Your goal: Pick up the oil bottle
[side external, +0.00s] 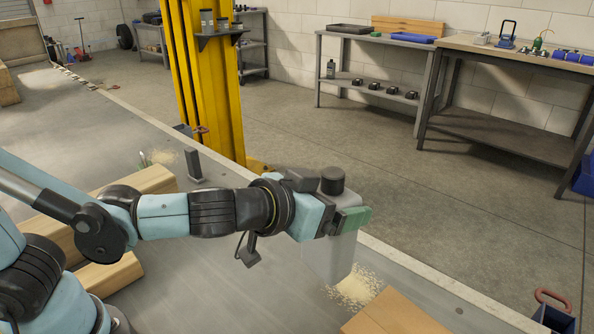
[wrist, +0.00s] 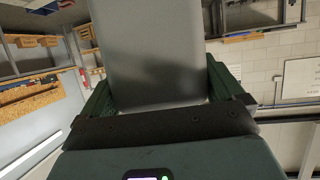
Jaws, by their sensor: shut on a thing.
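The oil bottle (side external: 328,258) is a grey container with a dark round cap, upright near the right edge of the trailer bed (side external: 240,290) in the side external view. My gripper (side external: 350,220) is shut on it, below the cap, with green finger pads against its sides. In the wrist view the bottle (wrist: 155,60) fills the space between the two green fingers (wrist: 158,95). I cannot tell whether its base touches the bed.
Wooden beams (side external: 108,272) lie on the bed under my arm, and a wooden board (side external: 394,314) lies close in front of the bottle. Pale granules (side external: 358,290) are scattered beside it. A yellow post (side external: 203,100) stands behind. Shelves and a workbench (side external: 500,55) line the back wall.

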